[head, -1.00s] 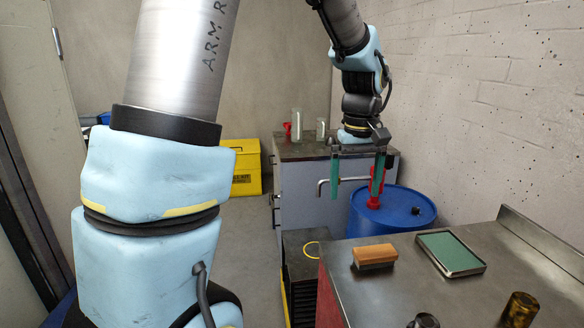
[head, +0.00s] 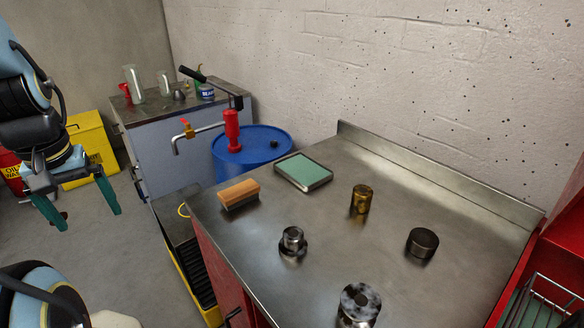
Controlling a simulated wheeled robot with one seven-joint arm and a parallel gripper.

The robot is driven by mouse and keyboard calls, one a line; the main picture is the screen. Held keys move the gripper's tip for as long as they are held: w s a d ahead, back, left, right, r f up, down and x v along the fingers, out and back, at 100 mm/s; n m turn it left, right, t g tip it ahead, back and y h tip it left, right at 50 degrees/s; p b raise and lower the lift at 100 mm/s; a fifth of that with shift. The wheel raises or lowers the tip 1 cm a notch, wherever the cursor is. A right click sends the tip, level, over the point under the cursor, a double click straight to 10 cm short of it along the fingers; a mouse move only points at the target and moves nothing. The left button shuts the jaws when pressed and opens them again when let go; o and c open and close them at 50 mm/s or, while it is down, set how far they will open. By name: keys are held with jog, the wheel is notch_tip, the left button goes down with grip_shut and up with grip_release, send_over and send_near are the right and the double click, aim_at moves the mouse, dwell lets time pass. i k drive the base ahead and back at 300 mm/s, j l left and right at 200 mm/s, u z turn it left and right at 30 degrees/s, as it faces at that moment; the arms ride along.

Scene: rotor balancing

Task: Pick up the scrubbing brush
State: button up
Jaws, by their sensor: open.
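The scrubbing brush (head: 238,193) lies near the left edge of the metal bench top, with an orange-brown wooden block on top and dark bristles facing down. My gripper (head: 84,213) is at the left of the head view, over the floor and well clear of the bench. Its two green fingers are spread apart with nothing between them. Nothing hides the brush.
The metal bench (head: 400,190) also holds a green-lined tray (head: 304,172), a brass cylinder (head: 361,199), a dark puck (head: 422,243), a small steel part (head: 292,240) and a larger mottled cylinder (head: 359,304). A blue drum (head: 265,150) with a red pump stands behind.

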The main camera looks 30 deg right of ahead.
aim_at(231, 198)
jog(key=z, duration=0.95)
jog(key=i+j+z, duration=0.1)
jog(key=j+z, duration=0.35)
jog(key=j, duration=0.3)
jog(key=i+j+u, duration=0.1)
jog(key=j, duration=0.2)
jog(key=j+u, duration=0.3)
jog(key=u, duration=0.2)
jog(key=i+l, duration=0.05)
